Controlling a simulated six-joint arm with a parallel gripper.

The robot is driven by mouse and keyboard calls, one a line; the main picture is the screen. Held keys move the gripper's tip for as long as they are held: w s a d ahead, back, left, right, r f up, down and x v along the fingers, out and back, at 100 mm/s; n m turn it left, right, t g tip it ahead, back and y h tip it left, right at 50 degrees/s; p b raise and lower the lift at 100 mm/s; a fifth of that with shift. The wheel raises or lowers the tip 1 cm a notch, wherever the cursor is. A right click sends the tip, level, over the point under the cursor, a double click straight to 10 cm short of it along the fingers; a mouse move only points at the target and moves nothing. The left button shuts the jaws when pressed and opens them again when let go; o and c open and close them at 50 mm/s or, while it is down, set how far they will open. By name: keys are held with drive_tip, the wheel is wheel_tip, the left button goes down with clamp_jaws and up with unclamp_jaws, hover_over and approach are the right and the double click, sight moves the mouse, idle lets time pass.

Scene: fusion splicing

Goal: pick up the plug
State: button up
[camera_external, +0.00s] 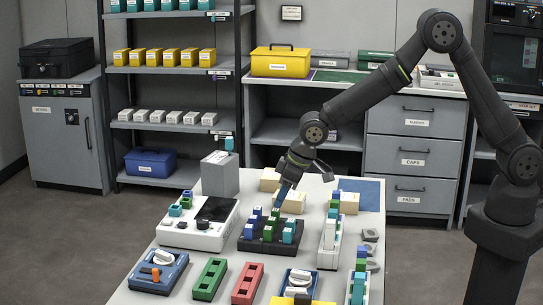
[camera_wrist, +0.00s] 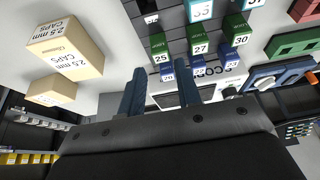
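Several small numbered plugs in blue, green and teal stand in a black rack (camera_external: 258,246) on the white table; which one is meant cannot be told. My gripper (camera_external: 281,199) points down over the rack's back part. In the wrist view my gripper's two dark blue fingers (camera_wrist: 160,68) are apart. Whether a finger touches either plug cannot be told. Green plugs marked 27 (camera_wrist: 199,47) and 30 (camera_wrist: 239,39) stand to the right.
Cream boxes (camera_wrist: 66,46) marked 2.5 mm caps stand beside the rack. A white device (camera_external: 197,238) with a dark screen is left of it, and a grey block (camera_external: 220,175) stands behind. A white holder (camera_external: 328,255) with plugs is close right. Red and green trays are in front.

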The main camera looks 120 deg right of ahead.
sight(276, 210)
drive_tip(key=shift+x, duration=2.65)
drive_tip(key=shift+a, duration=0.2)
drive_tip(key=shift+c, duration=0.4)
clamp_jaws()
